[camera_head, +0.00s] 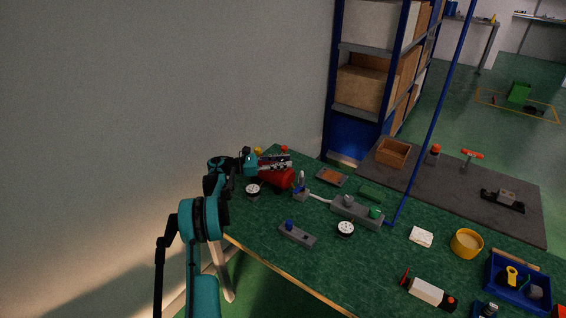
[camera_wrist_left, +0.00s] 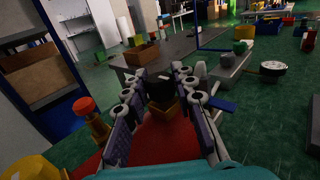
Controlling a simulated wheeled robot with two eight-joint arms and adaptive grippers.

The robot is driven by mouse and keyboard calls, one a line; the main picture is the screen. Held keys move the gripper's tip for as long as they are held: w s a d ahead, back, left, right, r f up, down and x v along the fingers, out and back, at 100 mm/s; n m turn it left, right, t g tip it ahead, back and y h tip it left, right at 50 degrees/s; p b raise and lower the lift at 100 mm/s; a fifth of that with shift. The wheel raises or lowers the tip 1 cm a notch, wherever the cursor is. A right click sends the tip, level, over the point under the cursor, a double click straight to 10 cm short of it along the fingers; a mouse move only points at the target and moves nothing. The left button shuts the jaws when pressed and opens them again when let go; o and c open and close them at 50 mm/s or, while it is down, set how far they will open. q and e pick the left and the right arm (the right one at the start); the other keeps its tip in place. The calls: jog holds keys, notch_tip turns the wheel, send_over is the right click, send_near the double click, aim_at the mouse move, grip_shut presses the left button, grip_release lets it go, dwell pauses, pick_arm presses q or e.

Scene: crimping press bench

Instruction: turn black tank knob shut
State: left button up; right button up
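The red tank (camera_head: 280,179) lies at the left end of the green bench, and its red top fills the lower middle of the left wrist view (camera_wrist_left: 165,138). The black knob (camera_wrist_left: 160,86) stands above a small yellow part on the tank. My left gripper (camera_head: 285,162) is over the tank in the head view. In the left wrist view its two fingers (camera_wrist_left: 158,82) are spread, one on each side of the knob, with a narrow gap visible. I cannot tell whether either finger touches it. The gripper hides the knob in the head view. My right gripper is not in view.
A red-topped yellow post (camera_wrist_left: 92,118) stands close by the left finger. A shelf rack (camera_head: 371,85) stands behind the bench.

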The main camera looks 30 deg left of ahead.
pick_arm(q)
jog(key=shift+o, duration=1.1)
jog(key=v, duration=1.2)
